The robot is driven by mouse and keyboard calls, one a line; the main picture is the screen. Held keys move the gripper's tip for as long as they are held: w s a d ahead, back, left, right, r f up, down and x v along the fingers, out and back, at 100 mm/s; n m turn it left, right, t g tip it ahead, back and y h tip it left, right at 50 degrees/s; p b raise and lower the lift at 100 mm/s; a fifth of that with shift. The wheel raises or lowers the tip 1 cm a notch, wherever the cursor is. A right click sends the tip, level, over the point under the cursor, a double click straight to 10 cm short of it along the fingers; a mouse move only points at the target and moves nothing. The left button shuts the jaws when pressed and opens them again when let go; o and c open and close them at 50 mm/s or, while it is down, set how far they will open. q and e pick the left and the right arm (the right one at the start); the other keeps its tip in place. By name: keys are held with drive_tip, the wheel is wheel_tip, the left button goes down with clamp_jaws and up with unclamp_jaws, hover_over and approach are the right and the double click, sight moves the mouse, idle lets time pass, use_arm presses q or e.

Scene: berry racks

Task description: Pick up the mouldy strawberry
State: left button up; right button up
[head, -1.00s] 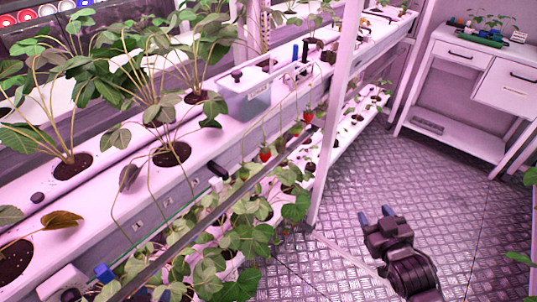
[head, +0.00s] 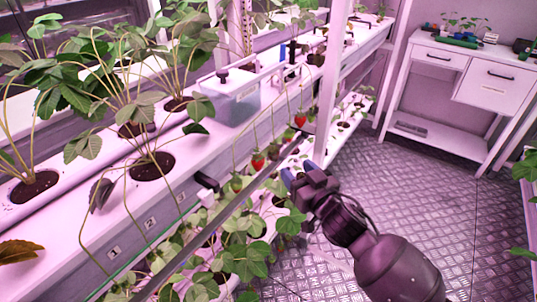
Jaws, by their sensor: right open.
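Several strawberries hang on thin stems over the front edge of the white planter. One red strawberry (head: 300,119) hangs farthest back, near the white post. A second red strawberry (head: 258,161) hangs nearer, and a duller, partly greenish one (head: 237,184) hangs left of and below it. Mould cannot be made out on any of them at this size. My right gripper (head: 298,174) is open and empty, with blue fingertips, to the right of the second strawberry and below the far one, apart from both in the picture. My left gripper is out of view.
A grey rail (head: 225,215) runs along the planter's front, with leafy plants (head: 245,250) below. A clear bin (head: 230,97) sits on the planter (head: 205,160). The metal floor (head: 400,190) is open at right.

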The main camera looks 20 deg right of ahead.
approach(273, 151)
drive_tip(key=w+r, duration=0.2)
drive_tip(key=w+a+b, duration=0.1)
drive_tip(key=w, duration=0.5)
drive_tip(key=shift+w+f+b, duration=0.15)
drive_tip(key=shift+f+b, duration=0.1)
drive_tip(key=shift+b, duration=0.05)
drive_tip(key=shift+a, duration=0.1)
drive_tip(key=shift+c, duration=0.2)
drive_tip(key=c, duration=0.6)
